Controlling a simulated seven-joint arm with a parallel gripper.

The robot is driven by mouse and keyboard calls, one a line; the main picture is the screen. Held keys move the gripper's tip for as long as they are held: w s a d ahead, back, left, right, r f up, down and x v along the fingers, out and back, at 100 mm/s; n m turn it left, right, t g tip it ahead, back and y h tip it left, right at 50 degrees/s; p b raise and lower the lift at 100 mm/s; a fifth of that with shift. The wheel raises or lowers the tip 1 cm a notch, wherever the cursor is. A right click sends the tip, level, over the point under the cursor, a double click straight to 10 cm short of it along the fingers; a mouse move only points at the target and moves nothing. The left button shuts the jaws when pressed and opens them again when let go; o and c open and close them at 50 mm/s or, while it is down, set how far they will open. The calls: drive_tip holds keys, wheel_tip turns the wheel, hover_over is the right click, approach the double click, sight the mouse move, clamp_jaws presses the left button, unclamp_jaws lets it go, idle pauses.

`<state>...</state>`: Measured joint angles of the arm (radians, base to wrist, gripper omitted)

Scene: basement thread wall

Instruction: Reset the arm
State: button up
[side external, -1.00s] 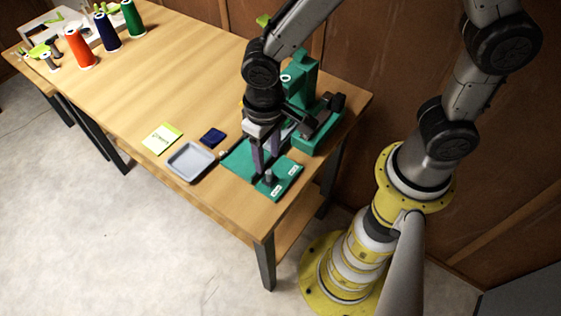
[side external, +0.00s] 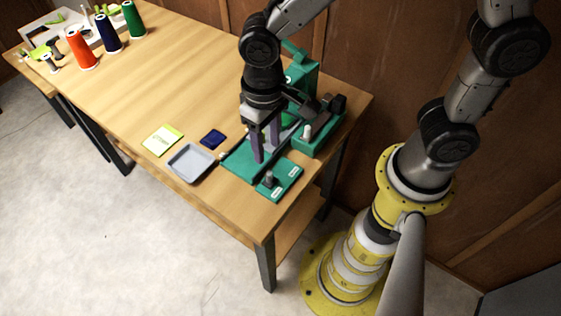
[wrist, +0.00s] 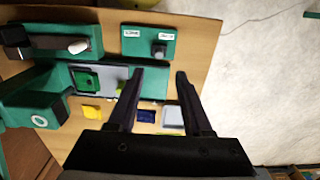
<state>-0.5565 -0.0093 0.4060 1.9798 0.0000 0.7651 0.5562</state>
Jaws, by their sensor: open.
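My gripper (side external: 265,146) is open and empty. It hangs above the teal machine base (side external: 238,163) near the table's right end, fingers pointing down.
A grey tray (side external: 191,163), a dark blue pad (side external: 213,138) and a yellow note (side external: 162,140) lie left of the gripper. Orange (side external: 80,50), navy (side external: 107,33) and green (side external: 133,20) thread cones stand at the far left. The middle of the table is clear.

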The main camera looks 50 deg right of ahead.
drive_tip(key=d+r+m+t+y, duration=0.1)
drive_tip(key=d+r+m+t, duration=0.2)
drive_tip(key=d+r, duration=0.75)
drive_tip(key=s+d+r+n+t+h, duration=0.1)
drive_tip(key=s+d+r+n+t, duration=0.1)
drive_tip(key=s+d, duration=0.4)
drive_tip(key=s+r+n, duration=0.1)
drive_tip(key=s, duration=0.3)
drive_tip(key=shift+s+d+t, duration=0.15)
drive_tip(key=shift+s+t, duration=0.15)
